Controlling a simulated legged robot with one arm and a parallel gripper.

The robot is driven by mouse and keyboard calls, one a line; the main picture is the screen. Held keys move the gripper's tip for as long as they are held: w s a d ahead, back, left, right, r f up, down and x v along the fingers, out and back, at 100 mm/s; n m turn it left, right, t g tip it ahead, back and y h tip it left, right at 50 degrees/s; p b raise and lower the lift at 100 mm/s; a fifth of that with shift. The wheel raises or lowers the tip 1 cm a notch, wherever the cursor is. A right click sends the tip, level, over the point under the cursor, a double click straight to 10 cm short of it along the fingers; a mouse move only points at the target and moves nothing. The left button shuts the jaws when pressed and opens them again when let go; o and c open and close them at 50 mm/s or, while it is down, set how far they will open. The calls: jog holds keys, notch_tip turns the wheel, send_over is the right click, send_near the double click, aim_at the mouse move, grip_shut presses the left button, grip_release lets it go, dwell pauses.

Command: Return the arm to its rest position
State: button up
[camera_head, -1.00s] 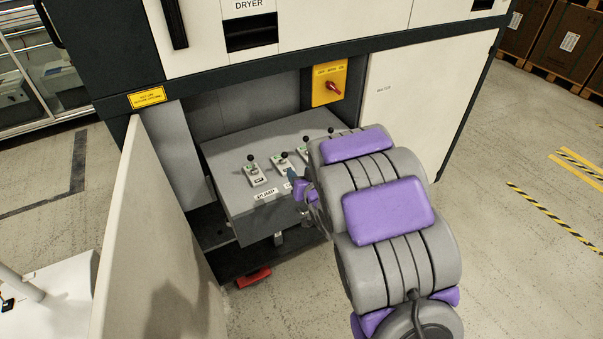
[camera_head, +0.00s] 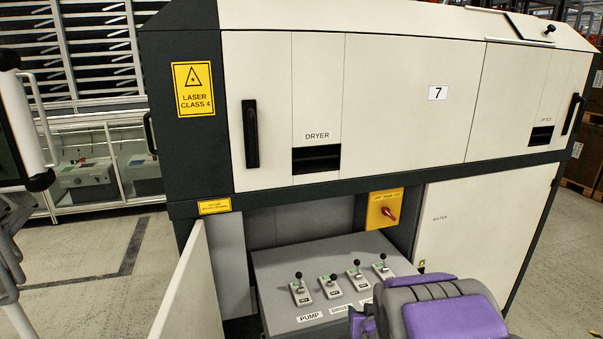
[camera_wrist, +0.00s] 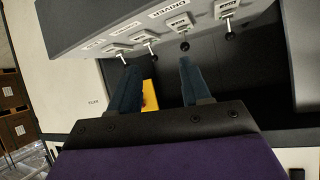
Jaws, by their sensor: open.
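My gripper (camera_wrist: 158,88) shows in the wrist view with its two blue fingers apart and nothing between them. It is close to the grey control panel (camera_wrist: 75,25), near the row of levers. In the head view my purple and grey arm covers the panel's right front part, and the gripper itself is hidden there. The grey panel (camera_head: 275,270) carries several black-knobbed levers, among them the one above the PUMP label (camera_head: 300,290). The levers also show in the wrist view, one knob (camera_wrist: 185,46) near the right finger.
A white and black cabinet (camera_head: 390,110) stands above and around the panel. A yellow plate with a red rotary switch (camera_head: 390,215) is behind the panel. An open white door (camera_head: 185,290) is on the left. Free floor (camera_head: 90,265) lies further left.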

jog(key=s+a+r+g, duration=0.1)
jog(key=s+r+g, duration=0.2)
jog(key=s, duration=1)
jog(key=s+r+g, duration=0.3)
jog(key=s+g, duration=0.3)
jog(key=s, duration=0.8)
jog(key=s+a+r+g, duration=0.1)
jog(key=s+r+g, duration=0.2)
jog(key=s, duration=1.1)
jog(key=shift+a+n+g, duration=0.3)
jog(key=shift+n+g, duration=0.1)
jog(key=shift+g, duration=0.3)
jog(key=shift+o, duration=0.2)
